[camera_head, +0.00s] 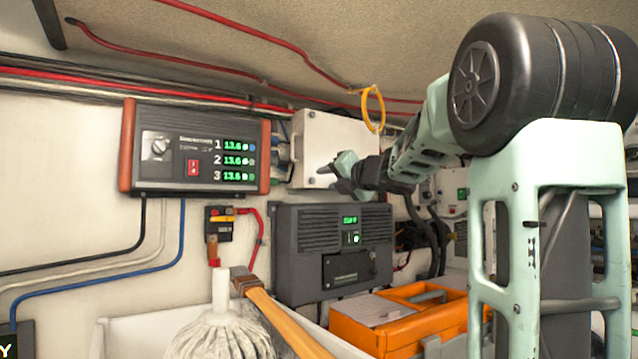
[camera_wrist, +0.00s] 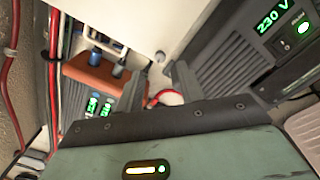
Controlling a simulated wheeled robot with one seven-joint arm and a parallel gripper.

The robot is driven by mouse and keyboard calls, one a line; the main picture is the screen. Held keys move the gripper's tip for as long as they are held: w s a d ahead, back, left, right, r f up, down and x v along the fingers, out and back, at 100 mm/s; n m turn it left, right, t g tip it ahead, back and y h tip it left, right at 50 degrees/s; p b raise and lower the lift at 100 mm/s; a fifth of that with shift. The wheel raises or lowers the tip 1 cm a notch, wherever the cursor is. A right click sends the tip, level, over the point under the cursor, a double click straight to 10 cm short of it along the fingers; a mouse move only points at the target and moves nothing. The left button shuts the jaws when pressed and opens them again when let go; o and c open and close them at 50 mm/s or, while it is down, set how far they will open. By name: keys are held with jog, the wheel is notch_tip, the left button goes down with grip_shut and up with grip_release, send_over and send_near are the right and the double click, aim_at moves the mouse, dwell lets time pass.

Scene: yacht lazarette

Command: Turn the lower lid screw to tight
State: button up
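The white box (camera_head: 322,140) with a flat lid is mounted on the wall in the head view. A small dark spot, likely the lower lid screw (camera_head: 311,181), shows near its lower left corner. I cannot make out which way its slot points. My gripper (camera_head: 338,175) is in front of the box's lower part, its fingers apart. In the wrist view the box's pale face (camera_wrist: 150,22) fills the top middle. My gripper's dark fingers (camera_wrist: 160,88) stand apart, with no screw visible between them. Whether they touch the lid cannot be told.
A charger panel (camera_head: 195,148) with green digits hangs left of the box. A grey inverter (camera_head: 333,255) is directly below it. A yellow ring (camera_head: 373,108) hangs at the box's upper right. An orange toolbox (camera_head: 400,320), a mop (camera_head: 222,330) and a wooden handle (camera_head: 285,320) stand lower down.

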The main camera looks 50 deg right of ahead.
aim_at(314, 180)
jog(key=shift+x, duration=2.65)
grip_shut()
